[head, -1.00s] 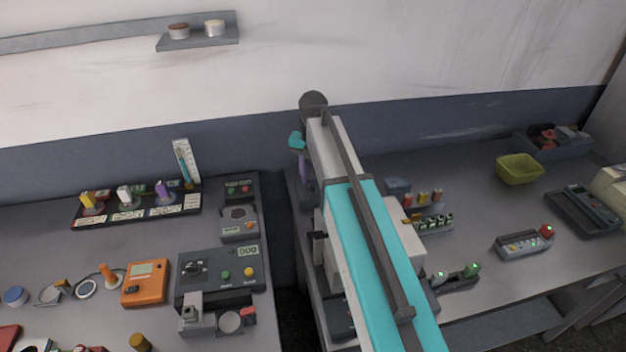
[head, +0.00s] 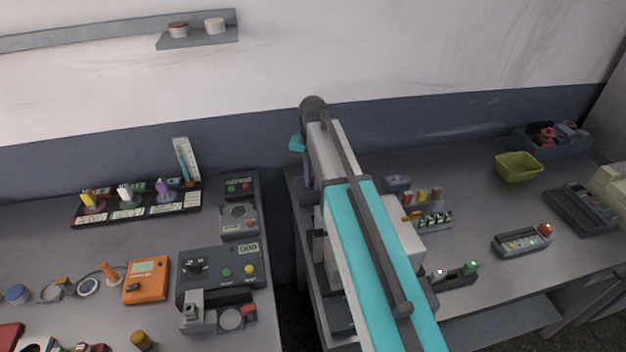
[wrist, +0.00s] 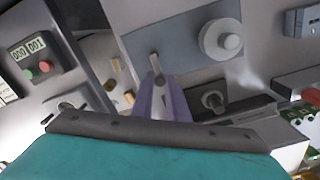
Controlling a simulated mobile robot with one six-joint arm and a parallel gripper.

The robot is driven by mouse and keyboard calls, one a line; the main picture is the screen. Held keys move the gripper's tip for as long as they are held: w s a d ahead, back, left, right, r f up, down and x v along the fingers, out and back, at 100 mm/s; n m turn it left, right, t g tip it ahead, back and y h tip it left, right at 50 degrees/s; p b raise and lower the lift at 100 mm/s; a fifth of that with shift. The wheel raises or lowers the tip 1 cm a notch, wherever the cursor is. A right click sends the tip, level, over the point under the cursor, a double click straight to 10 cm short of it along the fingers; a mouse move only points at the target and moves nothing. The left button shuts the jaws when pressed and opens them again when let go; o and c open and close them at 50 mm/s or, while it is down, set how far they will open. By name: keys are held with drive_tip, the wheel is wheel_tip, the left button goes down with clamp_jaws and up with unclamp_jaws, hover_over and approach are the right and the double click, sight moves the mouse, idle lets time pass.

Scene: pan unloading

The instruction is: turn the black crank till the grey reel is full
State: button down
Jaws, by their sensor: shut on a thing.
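In the wrist view my gripper (wrist: 158,82), with purple fingers, is shut at a grey panel (wrist: 180,50). A slim pale piece (wrist: 155,64) shows at the fingertips; the fingers hide most of what they hold, which I take for the black crank's handle. A round grey reel (wrist: 221,40) with a paler hub is on the panel to the upper right, apart from the fingers. How full it is cannot be told. A dark round part with a stub (wrist: 213,100) sits below it. In the head view my arm hides most of this device.
In the wrist view a box with displays and red and green buttons (wrist: 38,62) stands at left. In the head view a yellow-green bin (head: 518,167) stands on the right bench, and an orange meter (head: 146,280) lies on the left bench.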

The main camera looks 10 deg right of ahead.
drive_tip(key=shift+a+m, duration=0.1)
drive_tip(key=shift+m, duration=0.3)
